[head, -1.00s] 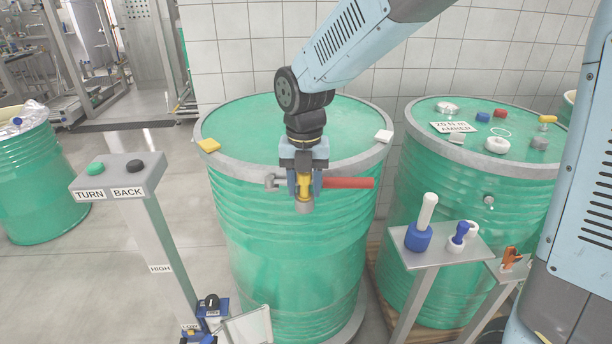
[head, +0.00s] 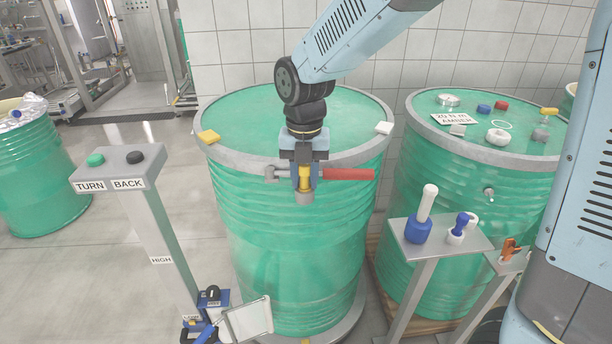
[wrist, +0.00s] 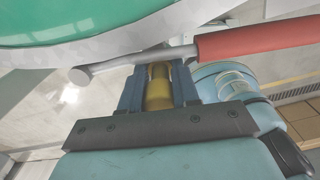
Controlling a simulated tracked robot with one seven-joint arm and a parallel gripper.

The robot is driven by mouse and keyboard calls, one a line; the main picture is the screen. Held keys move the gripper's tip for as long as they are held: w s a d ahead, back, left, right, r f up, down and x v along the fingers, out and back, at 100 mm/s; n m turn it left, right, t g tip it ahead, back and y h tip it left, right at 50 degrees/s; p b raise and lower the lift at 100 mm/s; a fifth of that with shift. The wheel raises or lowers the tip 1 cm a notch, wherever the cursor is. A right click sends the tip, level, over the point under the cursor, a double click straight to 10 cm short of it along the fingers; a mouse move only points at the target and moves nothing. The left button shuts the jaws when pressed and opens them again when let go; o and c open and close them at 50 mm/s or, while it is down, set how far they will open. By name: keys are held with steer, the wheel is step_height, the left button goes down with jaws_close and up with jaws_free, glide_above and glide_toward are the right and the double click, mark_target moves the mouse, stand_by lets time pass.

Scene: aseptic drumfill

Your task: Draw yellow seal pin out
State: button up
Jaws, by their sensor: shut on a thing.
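The yellow seal pin (head: 305,176) is at the front rim of the middle green drum (head: 290,225), beside the red-handled closing lever (head: 348,174). My gripper (head: 304,188) reaches down in front of the drum and is shut on the pin. In the wrist view the yellow pin (wrist: 158,88) lies between the two dark blue fingers. The lever's grey bar (wrist: 135,58) crosses just beyond the fingertips. The fingers hide part of the pin, and I cannot tell how deep it sits in the latch.
A post with TURN and BACK buttons (head: 122,170) stands at the left. A second drum (head: 450,200) with small parts on its lid stands at the right. Tool stands (head: 440,243) are in front of it.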

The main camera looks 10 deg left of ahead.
steer(key=shift+r, duration=0.75)
jaws_close()
steer(key=shift+r, duration=2.7)
